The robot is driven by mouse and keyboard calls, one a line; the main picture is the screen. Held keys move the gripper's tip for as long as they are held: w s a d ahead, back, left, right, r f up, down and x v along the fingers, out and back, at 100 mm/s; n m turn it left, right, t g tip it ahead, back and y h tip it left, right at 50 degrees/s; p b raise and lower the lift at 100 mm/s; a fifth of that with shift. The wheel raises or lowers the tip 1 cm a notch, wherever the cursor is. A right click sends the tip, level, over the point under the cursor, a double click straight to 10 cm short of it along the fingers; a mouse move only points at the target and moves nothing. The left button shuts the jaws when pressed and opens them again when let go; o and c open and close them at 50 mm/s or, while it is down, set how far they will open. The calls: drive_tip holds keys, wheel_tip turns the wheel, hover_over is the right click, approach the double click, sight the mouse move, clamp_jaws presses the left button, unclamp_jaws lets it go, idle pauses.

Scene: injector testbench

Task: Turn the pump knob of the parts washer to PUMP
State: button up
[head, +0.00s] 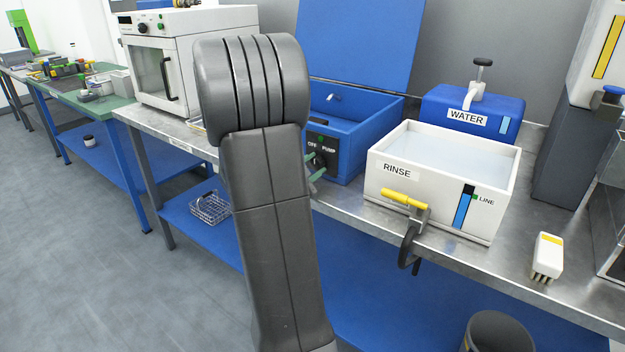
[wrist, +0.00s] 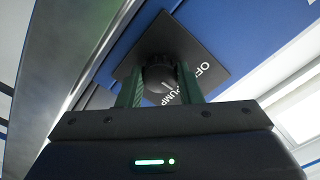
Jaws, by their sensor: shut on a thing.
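The parts washer (head: 348,168) is a blue open tank with a raised blue lid, on the metal bench in the head view. Its black panel (head: 322,143) reads OFF on the left and PUMP on the right. In the wrist view the black knob (wrist: 160,76) sits on this panel between the green fingers of my gripper (wrist: 160,86), which is shut on it. A small pale mark shows on the knob; I cannot tell for sure which word it points at. In the head view my arm hides most of the gripper, and a green finger shows beside the panel.
A white RINSE tub (head: 440,185) with a yellow-handled clamp (head: 405,200) stands right of the washer. Behind it is a blue WATER container (head: 480,112). A white oven-like cabinet (head: 160,60) stands to the left. A brush (head: 547,257) lies near the front edge.

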drive_tip(key=m+b, duration=0.4)
drive_tip(key=shift+f+m+b, duration=0.25)
drive_tip(key=shift+m+b, duration=0.05)
drive_tip(key=shift+b, duration=0.05)
drive_tip(key=shift+r+m+b, duration=0.2)
drive_tip(key=shift+m+b, duration=1.15)
drive_tip(key=shift+m, duration=0.05)
drive_tip(key=o, duration=1)
drive_tip(key=shift+r, duration=0.1)
drive_tip(key=p+v, duration=0.1)
drive_tip(key=v, duration=1.2)
drive_tip(key=shift+s+a, duration=0.25)
drive_tip(key=shift+s, duration=0.1)
